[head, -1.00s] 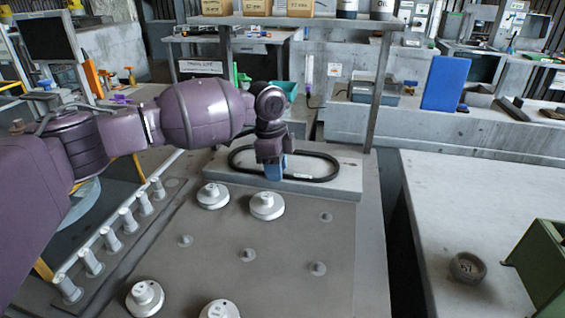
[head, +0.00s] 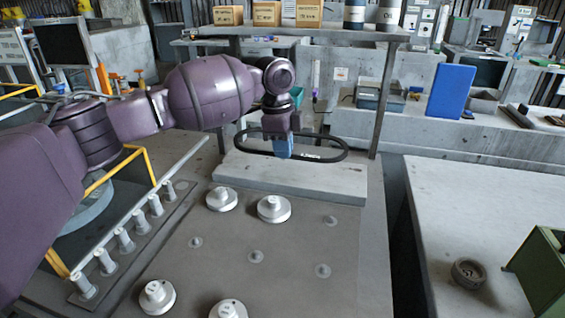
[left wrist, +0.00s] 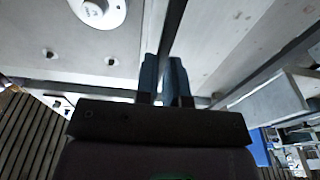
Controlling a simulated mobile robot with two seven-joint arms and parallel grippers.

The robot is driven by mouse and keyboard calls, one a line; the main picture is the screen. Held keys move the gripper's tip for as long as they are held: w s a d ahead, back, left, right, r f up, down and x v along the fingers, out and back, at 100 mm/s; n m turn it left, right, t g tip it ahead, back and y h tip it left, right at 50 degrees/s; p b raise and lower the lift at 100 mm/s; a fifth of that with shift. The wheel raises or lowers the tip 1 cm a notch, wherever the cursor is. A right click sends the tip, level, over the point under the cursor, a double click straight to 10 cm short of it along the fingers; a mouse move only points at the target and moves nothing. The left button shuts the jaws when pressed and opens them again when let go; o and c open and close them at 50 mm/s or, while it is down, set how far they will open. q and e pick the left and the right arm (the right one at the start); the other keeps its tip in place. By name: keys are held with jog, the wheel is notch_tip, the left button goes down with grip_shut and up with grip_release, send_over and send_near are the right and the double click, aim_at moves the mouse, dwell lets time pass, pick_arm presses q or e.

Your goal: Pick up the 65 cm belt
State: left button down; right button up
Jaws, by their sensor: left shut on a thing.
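The belt (head: 345,150) is a black oval loop with a small white label on its front strand. My left gripper (head: 284,153), with blue fingers, is shut on the front strand. The belt hangs roughly level above the pale slab (head: 290,178) at the back of the grey plate, with its far side partly hidden by the gripper. In the left wrist view the blue fingers (left wrist: 165,80) stand close together with the dark belt strand (left wrist: 172,35) between them. My right gripper is not in view.
Several pale round pulleys (head: 274,208) and small studs stand on the grey plate (head: 290,280). A row of pegs (head: 125,240) runs along its left side. A shelf post (head: 385,100) rises behind right. A pale table (head: 440,220) with a dark ring (head: 468,272) is at right.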

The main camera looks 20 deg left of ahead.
pick_arm(q)
notch_tip(320, 180, up, 4)
jog(key=shift+f+p, duration=0.15)
jog(key=shift+p, duration=0.15)
jog(key=shift+r+p, duration=0.55)
jog(key=shift+r, duration=0.85)
jog(key=shift+r+p, duration=0.3)
jog(key=shift+r, duration=0.55)
jog(key=shift+f, duration=0.1)
